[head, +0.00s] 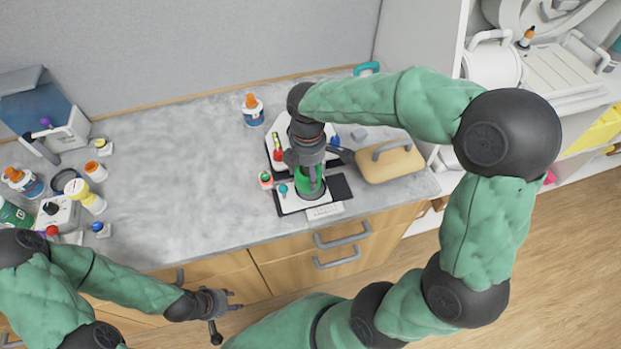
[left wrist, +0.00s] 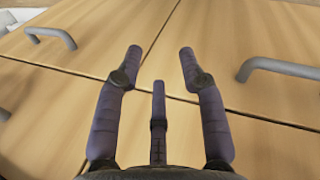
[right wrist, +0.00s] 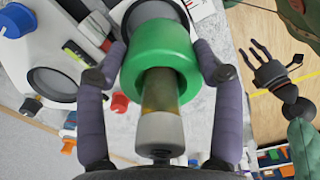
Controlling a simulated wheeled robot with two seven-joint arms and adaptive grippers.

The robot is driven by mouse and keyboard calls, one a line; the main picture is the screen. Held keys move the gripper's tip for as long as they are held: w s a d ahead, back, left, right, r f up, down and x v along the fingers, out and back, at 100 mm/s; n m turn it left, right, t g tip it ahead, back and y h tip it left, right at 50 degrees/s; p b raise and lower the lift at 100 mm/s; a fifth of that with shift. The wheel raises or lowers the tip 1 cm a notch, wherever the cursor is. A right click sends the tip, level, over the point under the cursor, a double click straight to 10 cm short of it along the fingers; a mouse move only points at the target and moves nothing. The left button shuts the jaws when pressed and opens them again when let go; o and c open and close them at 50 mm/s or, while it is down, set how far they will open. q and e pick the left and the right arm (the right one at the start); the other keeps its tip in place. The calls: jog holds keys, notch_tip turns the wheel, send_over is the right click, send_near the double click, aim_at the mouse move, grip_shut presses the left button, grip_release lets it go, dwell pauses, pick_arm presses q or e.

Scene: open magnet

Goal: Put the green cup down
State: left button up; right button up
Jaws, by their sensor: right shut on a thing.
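The green cup (head: 300,187) is in my right gripper (head: 314,178), above or on a black and white board at the counter's front. In the right wrist view the green cup (right wrist: 163,53) sits between the two purple fingers of my right gripper (right wrist: 162,55), with a grey-and-brown cylinder at its middle. A round grey-white rim shows just beyond it. I cannot tell whether the cup touches the board. My left gripper (head: 222,300) is open and empty in front of the drawers. Its fingers also stand apart in the left wrist view (left wrist: 160,60).
The black and white board (head: 343,188) carries small coloured items. A tan box with a grey handle (head: 390,162) stands close to its right. A blue-and-white bottle (head: 253,112) stands behind. Several bottles and jars crowd the left end; the counter's middle (head: 180,180) is clear.

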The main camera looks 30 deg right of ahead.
jog(key=shift+d+f, duration=0.2)
jog(key=shift+f, duration=0.05)
jog(key=shift+w+d+f+b, duration=0.15)
jog(key=shift+f+b, duration=0.4)
jog(key=shift+f, duration=1.15)
jog(key=shift+f, duration=0.3)
jog(key=o, duration=1.3)
notch_tip(320, 180, up, 13)
jog(key=p, duration=0.3)
jog(key=shift+f, duration=0.2)
